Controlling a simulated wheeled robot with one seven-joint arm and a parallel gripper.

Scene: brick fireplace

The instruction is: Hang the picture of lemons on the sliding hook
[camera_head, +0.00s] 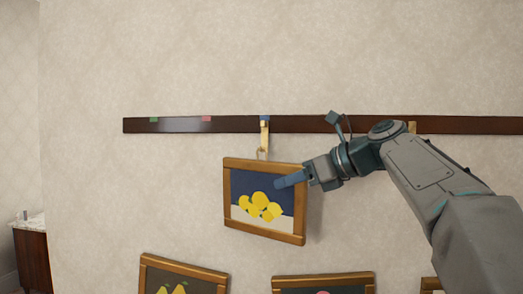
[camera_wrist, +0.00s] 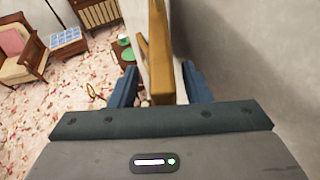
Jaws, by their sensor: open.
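The picture of lemons (camera_head: 262,208) has a wooden frame, a dark blue background and yellow lemons. It is slightly tilted, its right side lower. A brass sliding hook (camera_head: 264,134) with a blue top sits on the dark rail directly above it. The ring at the picture's top meets the hook's lower end, and the picture appears to hang there. My gripper (camera_head: 278,184) is open at the picture's right side, one finger in front of its face. In the wrist view, the frame's edge (camera_wrist: 160,62) stands between my two spread fingers (camera_wrist: 159,72); contact is unclear.
The dark rail (camera_head: 190,125) runs along the wall with a green marker (camera_head: 153,119) and a red marker (camera_head: 206,118). Another brass hook (camera_head: 412,127) is partly behind my arm. Other framed pictures (camera_head: 183,263) (camera_head: 323,277) are below. A marble-topped cabinet (camera_head: 30,250) stands far left.

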